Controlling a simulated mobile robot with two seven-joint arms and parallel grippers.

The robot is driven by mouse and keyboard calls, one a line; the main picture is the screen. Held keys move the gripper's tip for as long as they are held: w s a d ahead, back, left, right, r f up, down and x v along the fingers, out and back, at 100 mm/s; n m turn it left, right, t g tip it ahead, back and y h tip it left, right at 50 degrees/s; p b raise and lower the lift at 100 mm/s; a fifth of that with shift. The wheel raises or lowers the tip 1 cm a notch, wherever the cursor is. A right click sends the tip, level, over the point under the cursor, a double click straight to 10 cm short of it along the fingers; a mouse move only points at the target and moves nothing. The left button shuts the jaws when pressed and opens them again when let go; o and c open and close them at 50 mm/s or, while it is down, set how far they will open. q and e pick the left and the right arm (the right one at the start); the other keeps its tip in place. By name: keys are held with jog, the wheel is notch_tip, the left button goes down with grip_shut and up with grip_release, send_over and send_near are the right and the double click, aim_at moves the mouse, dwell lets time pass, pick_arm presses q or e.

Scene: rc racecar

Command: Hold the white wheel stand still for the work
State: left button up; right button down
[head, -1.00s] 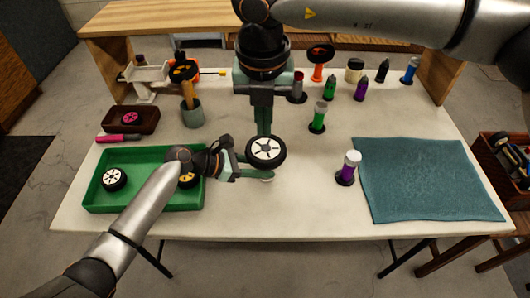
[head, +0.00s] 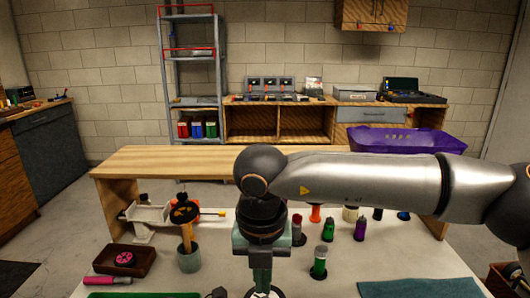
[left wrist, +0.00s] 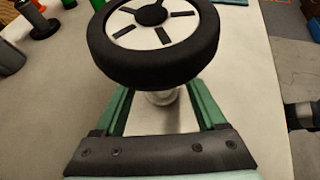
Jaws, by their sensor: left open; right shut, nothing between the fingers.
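The white wheel stand (left wrist: 162,98) shows in the left wrist view as a short pale post under a black-tyred wheel (left wrist: 152,66) with white spokes. The wheel hides most of the stand. My left gripper (left wrist: 160,93) is open, with its green fingers on either side of the post; I cannot tell whether they touch it. In the head view the wheel (head: 265,294) is cut off at the bottom edge, and the stand is out of sight. My right gripper (head: 262,285) points down just above the wheel, shut and empty.
A wooden shelf (head: 170,160) runs along the table's back. Paint bottles, including a green one (head: 319,262) and a purple one (head: 360,229), stand right of my right gripper. A grey cup (head: 190,260) with tools stands left. A teal mat (head: 420,288) lies at front right.

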pick_arm(q)
jog(key=v, duration=1.1)
jog(key=shift+a, duration=0.15)
jog(key=shift+s, duration=0.1)
